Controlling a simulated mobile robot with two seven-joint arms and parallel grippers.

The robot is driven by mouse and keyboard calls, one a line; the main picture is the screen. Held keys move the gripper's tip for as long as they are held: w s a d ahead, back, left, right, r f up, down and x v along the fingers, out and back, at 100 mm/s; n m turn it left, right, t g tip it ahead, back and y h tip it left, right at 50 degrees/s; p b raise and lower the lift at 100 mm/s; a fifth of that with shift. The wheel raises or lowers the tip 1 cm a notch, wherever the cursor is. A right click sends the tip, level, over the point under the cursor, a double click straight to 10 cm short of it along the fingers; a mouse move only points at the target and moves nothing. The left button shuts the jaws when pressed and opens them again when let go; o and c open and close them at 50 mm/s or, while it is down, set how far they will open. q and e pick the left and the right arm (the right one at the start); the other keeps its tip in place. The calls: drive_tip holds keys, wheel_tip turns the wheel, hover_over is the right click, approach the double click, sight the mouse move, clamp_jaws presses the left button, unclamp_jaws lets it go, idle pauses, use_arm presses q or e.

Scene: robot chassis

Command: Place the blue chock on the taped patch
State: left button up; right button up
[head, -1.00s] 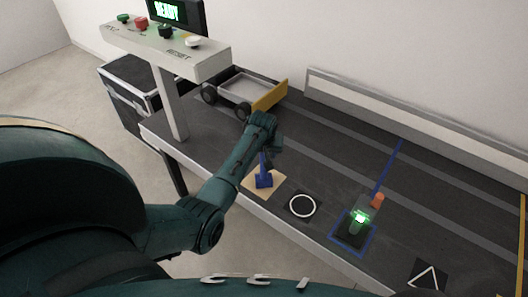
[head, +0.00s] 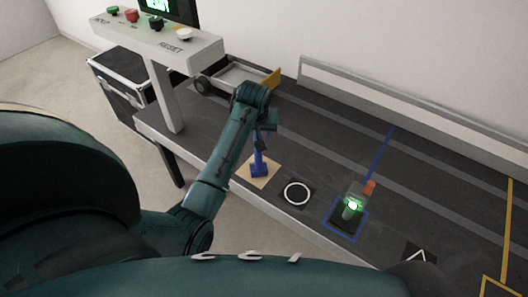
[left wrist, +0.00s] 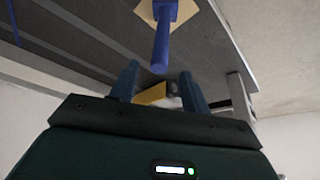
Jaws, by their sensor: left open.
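The blue chock (head: 259,169), with an upright blue handle, stands on a tan square patch (head: 267,179) near the table's front edge. In the left wrist view the chock (left wrist: 162,42) is ahead of the fingers, and part of the tan patch (left wrist: 147,11) shows around its base. My left gripper (head: 264,138) is above the chock by the top of its handle. In the left wrist view the gripper (left wrist: 160,80) is open, with the handle's end lined up between the fingertips and no contact visible. My right gripper is not in view.
A black patch with a white circle (head: 297,193) lies right of the chock. A blue tape outline (head: 330,231) surrounds a device with a green light (head: 352,206). A yellow outline (head: 490,283) is at lower right. A button console (head: 160,42) and a wheeled cart (head: 240,75) stand behind.

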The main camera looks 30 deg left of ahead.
use_arm(q)
drive_tip(key=s+d+f+m+t+h, duration=0.2)
drive_tip(key=s+d+f+m+t, duration=0.3)
drive_tip(key=s+d+f, duration=0.5)
drive_tip(key=s+d+r+m+h, duration=0.1)
drive_tip(key=s+d, duration=0.3)
drive_tip(key=s, duration=0.2)
drive_tip(key=s+d+r+m+t+h, duration=0.1)
drive_tip(key=s+d+m+h, duration=0.1)
drive_tip(key=s+d, duration=0.2)
drive_tip(key=s, duration=0.2)
drive_tip(key=shift+s+r+h, duration=0.3)
drive_tip(key=shift+r, duration=0.1)
drive_tip(key=shift+d, duration=0.1)
